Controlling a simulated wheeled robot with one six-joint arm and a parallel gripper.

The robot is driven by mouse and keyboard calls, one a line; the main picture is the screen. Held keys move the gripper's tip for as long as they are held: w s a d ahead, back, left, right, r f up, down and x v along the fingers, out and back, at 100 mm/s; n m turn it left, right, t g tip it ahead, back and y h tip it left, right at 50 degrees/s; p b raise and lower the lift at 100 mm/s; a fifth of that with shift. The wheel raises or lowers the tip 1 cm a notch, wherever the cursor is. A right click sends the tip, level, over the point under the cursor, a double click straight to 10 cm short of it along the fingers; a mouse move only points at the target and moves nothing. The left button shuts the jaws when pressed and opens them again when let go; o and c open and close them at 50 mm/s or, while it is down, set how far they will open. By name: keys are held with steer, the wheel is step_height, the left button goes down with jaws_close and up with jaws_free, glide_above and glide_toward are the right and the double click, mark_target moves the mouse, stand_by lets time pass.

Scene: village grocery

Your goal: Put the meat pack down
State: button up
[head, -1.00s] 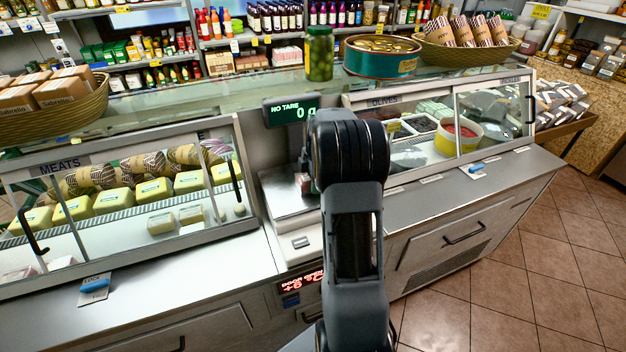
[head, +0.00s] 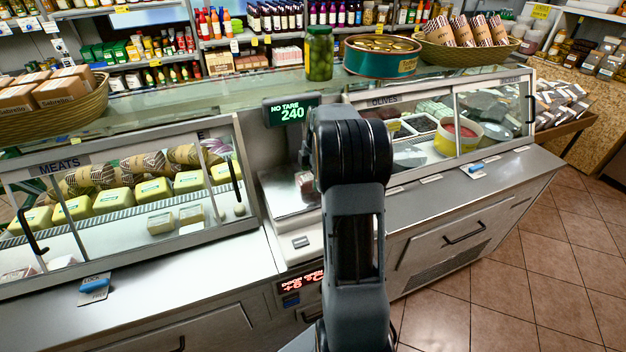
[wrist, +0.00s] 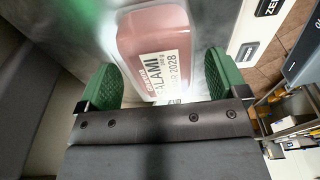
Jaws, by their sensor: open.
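The meat pack (wrist: 150,35), a pinkish pack with a white salami label, lies on the metal scale plate in the wrist view. A small part of the pack also shows in the head view (head: 304,181), left of my arm. My gripper (wrist: 164,85) has its green fingers spread on either side of the pack, with gaps between. In the head view my arm hides the gripper. The scale (head: 284,198) has a steel plate, and its display (head: 291,112) reads 240 under "NO TARE".
The meats case (head: 120,195) stands left of the scale and the olives case (head: 450,130) right of it. A pickle jar (head: 319,55) and a green round tin (head: 381,57) stand on the glass shelf above. The steel counter (head: 150,285) in front is mostly clear.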

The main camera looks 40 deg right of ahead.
steer(key=r, duration=0.6)
steer(key=d+r, duration=0.1)
steer(key=r, duration=0.2)
steer(key=shift+s+r, duration=0.15)
steer(key=shift+s, duration=0.05)
steer(key=s+a+r+m+t+h, duration=0.1)
steer(key=s+a+m, duration=0.2)
steer(key=a, duration=0.5)
steer(key=s+a+r+m, duration=0.2)
steer(key=s+a+m, duration=0.15)
steer(key=a, duration=0.35)
steer(key=s+a+f+m+t, duration=0.2)
steer(key=s+a+f+m, duration=0.3)
steer(key=s+a+m, duration=0.3)
steer(key=s+a, duration=0.1)
steer(key=s, duration=0.2)
steer(key=shift+f+t, duration=0.3)
steer(key=shift+a+m, duration=0.1)
steer(key=shift+m, duration=0.15)
steer(key=shift+c, duration=0.2)
stand_by(2.0)
